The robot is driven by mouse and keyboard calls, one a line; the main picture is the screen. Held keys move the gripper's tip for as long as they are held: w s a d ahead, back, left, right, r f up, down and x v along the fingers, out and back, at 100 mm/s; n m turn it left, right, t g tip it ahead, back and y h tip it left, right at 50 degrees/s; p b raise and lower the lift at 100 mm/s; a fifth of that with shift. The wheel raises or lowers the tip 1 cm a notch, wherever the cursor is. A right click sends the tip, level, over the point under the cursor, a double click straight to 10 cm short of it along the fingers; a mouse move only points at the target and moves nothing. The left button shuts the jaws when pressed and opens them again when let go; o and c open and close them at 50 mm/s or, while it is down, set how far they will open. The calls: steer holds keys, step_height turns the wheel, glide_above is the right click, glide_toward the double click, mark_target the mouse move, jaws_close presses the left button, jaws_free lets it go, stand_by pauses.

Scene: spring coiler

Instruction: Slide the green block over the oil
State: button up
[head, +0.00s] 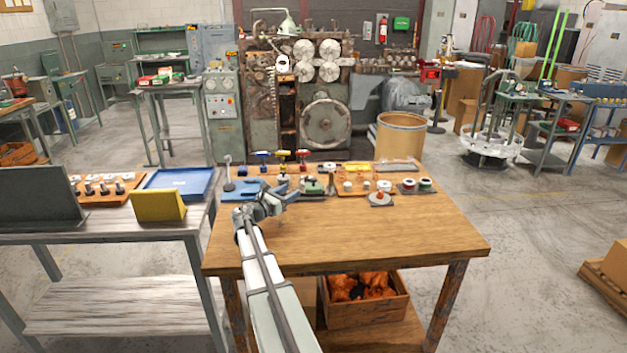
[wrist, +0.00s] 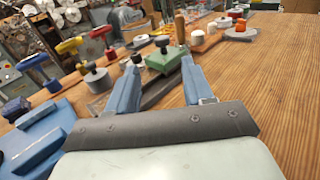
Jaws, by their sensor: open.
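The green block (wrist: 164,60) sits on a dark flat base on the wooden table, with a small dark knob on top. It also shows in the head view (head: 312,186), just right of my gripper. My gripper (wrist: 160,66) is open, low over the table. Its two blue fingers point toward the block, which appears between and beyond the fingertips. I cannot tell whether they touch it. A dark strip (wrist: 160,90) lies between the fingers, in front of the block. I cannot make out any oil.
A blue fixture (head: 243,190) stands left of my gripper. Blue, yellow and red T-handled tools (head: 281,155) stand behind. A wooden board (head: 350,190) with white pieces lies right of the block. The table's front and right (head: 400,235) are clear.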

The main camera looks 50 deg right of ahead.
mark_target(311, 179)
steer(key=d, duration=1.4)
steer(key=shift+s, duration=0.1)
steer(key=shift+a, duration=0.1)
jaws_close()
